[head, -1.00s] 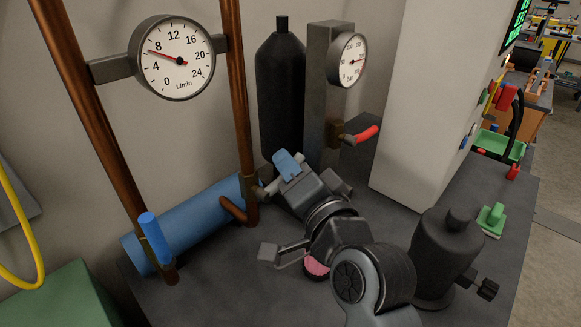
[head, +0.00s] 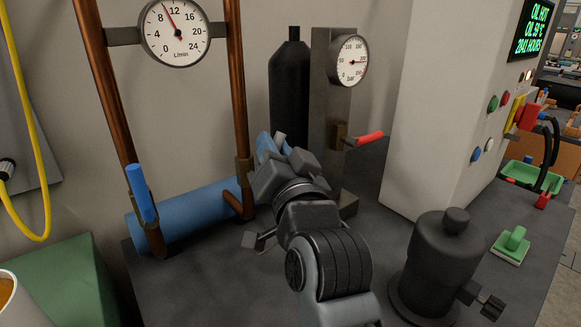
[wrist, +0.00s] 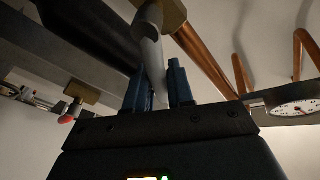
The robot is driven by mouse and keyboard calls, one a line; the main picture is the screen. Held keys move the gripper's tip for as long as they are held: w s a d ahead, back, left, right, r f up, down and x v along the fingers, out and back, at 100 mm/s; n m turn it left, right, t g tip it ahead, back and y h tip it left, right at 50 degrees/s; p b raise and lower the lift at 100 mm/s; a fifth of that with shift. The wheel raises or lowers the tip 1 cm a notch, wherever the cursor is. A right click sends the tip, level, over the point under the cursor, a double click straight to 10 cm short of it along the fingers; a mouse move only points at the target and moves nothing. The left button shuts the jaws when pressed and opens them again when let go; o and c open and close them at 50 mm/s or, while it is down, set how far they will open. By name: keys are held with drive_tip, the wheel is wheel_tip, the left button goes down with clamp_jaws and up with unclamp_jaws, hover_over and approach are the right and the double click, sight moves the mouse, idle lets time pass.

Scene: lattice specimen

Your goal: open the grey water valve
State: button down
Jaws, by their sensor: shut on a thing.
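The grey valve lever (wrist: 152,60) runs from a brass valve body (wrist: 172,14) down between my blue fingers in the wrist view. My gripper (wrist: 157,88) is shut on this lever, one finger on each side. In the head view my gripper (head: 268,145) is beside the brass valve body (head: 244,172) on the right copper pipe, and hides most of the lever. The flow gauge (head: 175,32) above has its needle between 8 and 12 L/min.
A blue lever (head: 141,193) stands upright on the left copper pipe. A red lever (head: 368,138) juts from the grey post (head: 328,110) right of my gripper. A black cylinder (head: 290,85) stands behind. A dark pump-like body (head: 440,265) stands at front right.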

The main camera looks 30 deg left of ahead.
drive_tip(key=shift+s, duration=0.1)
idle(0.3)
drive_tip(key=c, duration=1.1)
unclamp_jaws()
drive_tip(key=shift+s+a+r, duration=0.1)
drive_tip(key=shift+a+r, duration=0.05)
drive_tip(key=shift+r, duration=0.05)
drive_tip(key=shift+p, duration=0.3)
